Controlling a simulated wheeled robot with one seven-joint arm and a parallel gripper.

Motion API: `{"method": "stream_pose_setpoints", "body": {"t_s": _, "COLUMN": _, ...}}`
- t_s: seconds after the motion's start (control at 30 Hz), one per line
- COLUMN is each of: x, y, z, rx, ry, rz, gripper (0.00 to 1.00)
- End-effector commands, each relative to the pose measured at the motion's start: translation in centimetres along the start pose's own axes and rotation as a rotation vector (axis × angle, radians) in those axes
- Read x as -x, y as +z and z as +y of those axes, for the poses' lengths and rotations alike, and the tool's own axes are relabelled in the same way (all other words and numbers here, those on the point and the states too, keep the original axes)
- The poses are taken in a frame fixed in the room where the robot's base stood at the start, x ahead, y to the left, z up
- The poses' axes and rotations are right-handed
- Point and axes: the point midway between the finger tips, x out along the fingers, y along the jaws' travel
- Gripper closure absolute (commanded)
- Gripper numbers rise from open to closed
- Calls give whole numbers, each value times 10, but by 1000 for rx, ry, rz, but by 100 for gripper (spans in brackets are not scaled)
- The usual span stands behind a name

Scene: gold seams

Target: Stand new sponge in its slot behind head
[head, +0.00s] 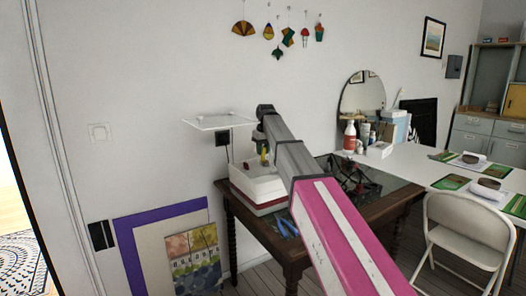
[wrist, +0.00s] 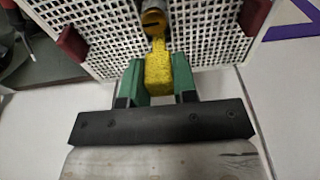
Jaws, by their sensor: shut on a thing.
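A yellow sponge (wrist: 158,78) stands between the green fingers of my gripper (wrist: 159,84) in the wrist view, and the fingers are shut on it. Just beyond the sponge is the rounded metal and orange grinder head (wrist: 153,20), over a white grid (wrist: 105,38). I cannot tell whether the sponge touches the head, and the slot is hidden. In the head view a small yellow patch of the sponge (head: 264,157) shows above the white grinder base (head: 252,184), below the end of my arm.
Dark red blocks (wrist: 73,43) sit on the grid at both sides. A clear flat shield (head: 220,121) is above the base. The dark wooden table (head: 262,232) carries blue-handled pliers (head: 288,228). A mirror (head: 362,95) and bottle (head: 350,136) stand behind on the right.

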Motion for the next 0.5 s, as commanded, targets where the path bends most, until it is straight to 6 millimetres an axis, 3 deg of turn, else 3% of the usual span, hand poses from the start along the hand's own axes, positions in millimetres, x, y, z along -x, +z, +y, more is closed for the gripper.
{"method": "stream_pose_setpoints", "body": {"t_s": 0.5, "x": -4, "y": 0, "z": 0, "rx": 0, "ry": 0, "rz": 0, "gripper": 95}}
